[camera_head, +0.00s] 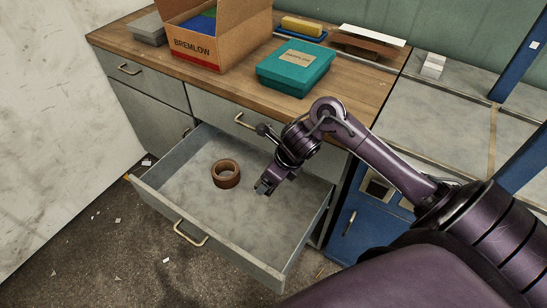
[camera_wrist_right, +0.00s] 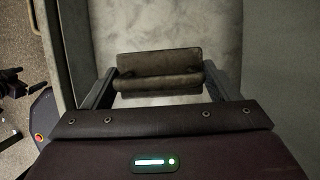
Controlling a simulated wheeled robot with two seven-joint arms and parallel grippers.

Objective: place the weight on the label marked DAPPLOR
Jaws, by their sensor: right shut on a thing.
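My right gripper (camera_head: 265,187) is over the open drawer and shut on a dark grey, block-like weight. In the right wrist view the weight (camera_wrist_right: 158,70) lies across between the two fingers of my right gripper (camera_wrist_right: 158,84), above the pale drawer floor. In the head view the weight is mostly hidden by the gripper. I cannot read DAPPLOR on anything. The teal box (camera_head: 283,75) on the counter has a label (camera_head: 297,58) whose text is too small to read. My left gripper is not seen in the head view.
The open drawer (camera_head: 268,273) holds a brown ring-shaped roll (camera_head: 226,173) left of my gripper. On the wooden counter (camera_head: 240,95) stand a cardboard box (camera_head: 222,45) marked BREMLOW, a grey block (camera_head: 147,28) and a yellow sponge-like block (camera_head: 302,26) on a blue tray.

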